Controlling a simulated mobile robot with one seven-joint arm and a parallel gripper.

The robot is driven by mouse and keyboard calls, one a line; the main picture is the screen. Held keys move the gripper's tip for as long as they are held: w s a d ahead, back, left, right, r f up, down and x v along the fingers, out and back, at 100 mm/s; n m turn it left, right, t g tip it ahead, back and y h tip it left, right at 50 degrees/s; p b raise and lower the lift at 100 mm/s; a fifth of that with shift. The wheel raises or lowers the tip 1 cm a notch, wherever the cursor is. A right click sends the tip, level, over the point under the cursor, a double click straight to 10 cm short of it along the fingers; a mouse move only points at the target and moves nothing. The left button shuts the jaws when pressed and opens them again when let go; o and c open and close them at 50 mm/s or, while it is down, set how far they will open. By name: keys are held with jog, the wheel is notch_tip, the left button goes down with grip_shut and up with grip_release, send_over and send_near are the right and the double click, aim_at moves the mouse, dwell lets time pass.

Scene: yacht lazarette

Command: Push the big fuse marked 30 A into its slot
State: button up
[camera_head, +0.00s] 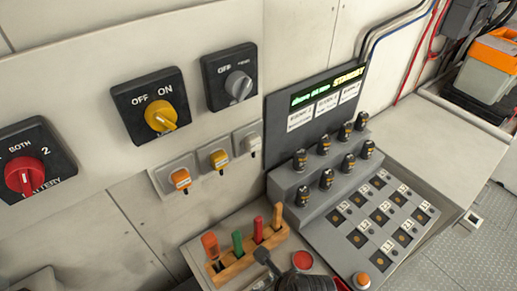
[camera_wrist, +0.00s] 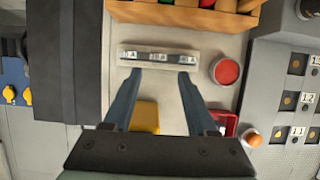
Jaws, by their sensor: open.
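My gripper (camera_wrist: 161,76) is open in the wrist view, its two blue-grey fingers apart with nothing held between them. Just beyond the fingertips is a pale strip (camera_wrist: 124,56) with a row of dark slots and small labels; one label seems to read A. A yellow block (camera_wrist: 146,113) lies below, between the fingers, partly hidden by my gripper. A red square piece (camera_wrist: 229,116) lies right of the right finger. I cannot read 30 A on any piece, so I cannot tell which is the big fuse. In the head view my dark gripper is at the bottom edge.
A wooden rack (camera_head: 236,264) with coloured handles stands behind the strip. A round red disc (camera_wrist: 226,71) and an orange button (camera_wrist: 252,138) are on the right. A sloped panel with labelled square sockets (camera_head: 356,239) and black knobs (camera_head: 300,160) lies further right.

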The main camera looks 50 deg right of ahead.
aim_at(259, 285)
jog(key=x, duration=0.3)
jog(key=shift+w+f, duration=0.2)
jog(key=shift+f, duration=0.15)
jog(key=shift+p+x, duration=0.4)
jog(key=shift+x, duration=2.25)
jog(key=shift+s+a, duration=0.15)
grip_shut()
jog(key=shift+r, duration=0.1)
